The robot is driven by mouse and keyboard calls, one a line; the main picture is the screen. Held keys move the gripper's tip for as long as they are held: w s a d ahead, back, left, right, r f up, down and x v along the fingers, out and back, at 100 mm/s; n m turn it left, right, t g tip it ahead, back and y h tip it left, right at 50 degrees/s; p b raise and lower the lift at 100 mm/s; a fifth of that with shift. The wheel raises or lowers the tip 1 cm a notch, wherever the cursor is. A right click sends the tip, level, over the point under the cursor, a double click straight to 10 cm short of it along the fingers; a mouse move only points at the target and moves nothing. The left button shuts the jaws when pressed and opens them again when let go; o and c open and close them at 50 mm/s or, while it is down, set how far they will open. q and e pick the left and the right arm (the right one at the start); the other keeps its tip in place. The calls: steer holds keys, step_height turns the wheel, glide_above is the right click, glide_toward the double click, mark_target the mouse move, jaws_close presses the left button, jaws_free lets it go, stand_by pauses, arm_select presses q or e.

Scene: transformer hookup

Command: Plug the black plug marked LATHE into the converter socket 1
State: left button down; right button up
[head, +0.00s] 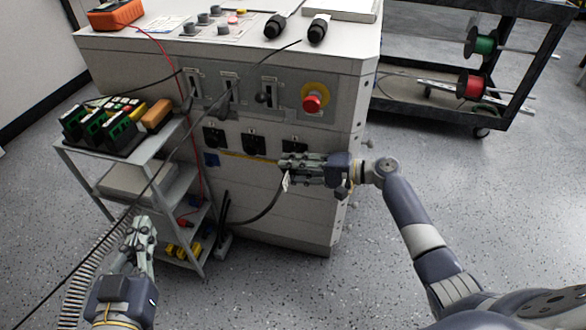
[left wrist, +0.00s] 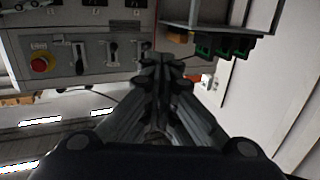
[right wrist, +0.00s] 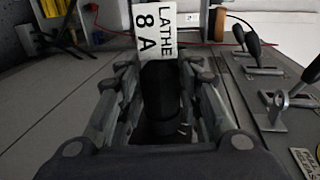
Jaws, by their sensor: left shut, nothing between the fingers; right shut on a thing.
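The black plug (right wrist: 160,88) is between the fingers of my right gripper (right wrist: 158,75), with a white tag (right wrist: 155,28) reading LATHE 8 A beside it. In the head view my right gripper (head: 290,163) is shut on it by the converter's (head: 285,195) front, just below the right-hand socket (head: 294,146). The plug is mostly hidden there; its black cable (head: 266,211) hangs down to the left. More sockets sit at the middle (head: 254,144) and left (head: 213,137); I cannot read which is socket 1. My left gripper (head: 142,228) is shut and empty, low at left.
A grey shelf cart (head: 150,160) with green-black modules stands left of the converter. A red emergency button (head: 312,103) and several levers are above the sockets. Two black connectors (head: 273,26) lie on top. A dark cable crosses my left arm's area.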

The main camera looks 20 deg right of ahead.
arm_select(q)
steer(key=shift+w+d+r+t+h+b, duration=0.15)
steer(key=shift+r+t, duration=0.2)
steer(key=shift+r, duration=0.4)
steer(key=shift+s+d+r+t+h+b, duration=0.15)
steer(key=shift+r+t, duration=0.2)
steer(key=shift+r, duration=0.4)
steer(key=shift+w, duration=0.1)
